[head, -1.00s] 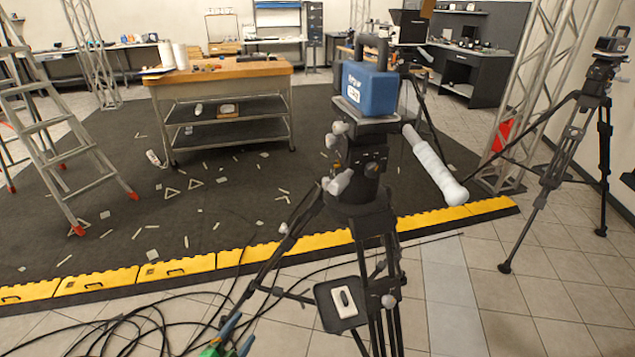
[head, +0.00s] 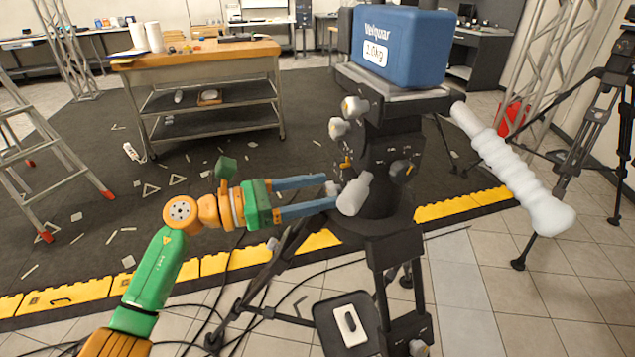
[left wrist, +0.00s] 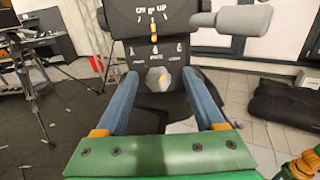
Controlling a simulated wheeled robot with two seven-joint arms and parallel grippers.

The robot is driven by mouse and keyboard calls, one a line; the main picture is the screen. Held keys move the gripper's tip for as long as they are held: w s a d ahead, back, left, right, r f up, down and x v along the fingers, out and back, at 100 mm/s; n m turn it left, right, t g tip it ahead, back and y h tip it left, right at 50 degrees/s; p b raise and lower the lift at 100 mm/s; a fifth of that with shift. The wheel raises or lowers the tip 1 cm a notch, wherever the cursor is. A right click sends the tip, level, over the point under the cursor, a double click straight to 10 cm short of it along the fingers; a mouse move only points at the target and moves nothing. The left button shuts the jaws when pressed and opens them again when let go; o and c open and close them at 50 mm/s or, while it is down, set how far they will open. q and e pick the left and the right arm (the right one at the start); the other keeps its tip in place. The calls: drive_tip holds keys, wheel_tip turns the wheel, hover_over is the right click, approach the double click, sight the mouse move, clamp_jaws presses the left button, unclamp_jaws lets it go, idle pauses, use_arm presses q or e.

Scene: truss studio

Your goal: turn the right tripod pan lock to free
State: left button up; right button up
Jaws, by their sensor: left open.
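The nearer tripod (head: 385,215) stands right of centre in the head view, with a blue block on its top plate. My left gripper (head: 333,197) reaches its head from the left. In the left wrist view, a grey faceted knob (left wrist: 158,78) with a yellow mark sits between the open blue fingers, with a gap on each side. Small icons and labels surround the knob, too small to read surely. A yellow lever (left wrist: 153,26) is above it. A second tripod (head: 590,130) stands at the far right. My right gripper is not identifiable in either view.
The blue block (head: 405,45) is above the controls. A white-wrapped pan handle (head: 515,170) sticks out to the right. A small tray (head: 327,318) hangs below. Cables lie on the floor. A ladder (head: 45,150) and workbench (head: 200,55) stand farther back.

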use_arm(q)
drive_tip(key=shift+w+f, duration=0.15)
drive_tip(key=shift+w, duration=0.15)
drive_tip(key=shift+s, duration=0.15)
drive_tip(key=c, duration=0.4)
clamp_jaws()
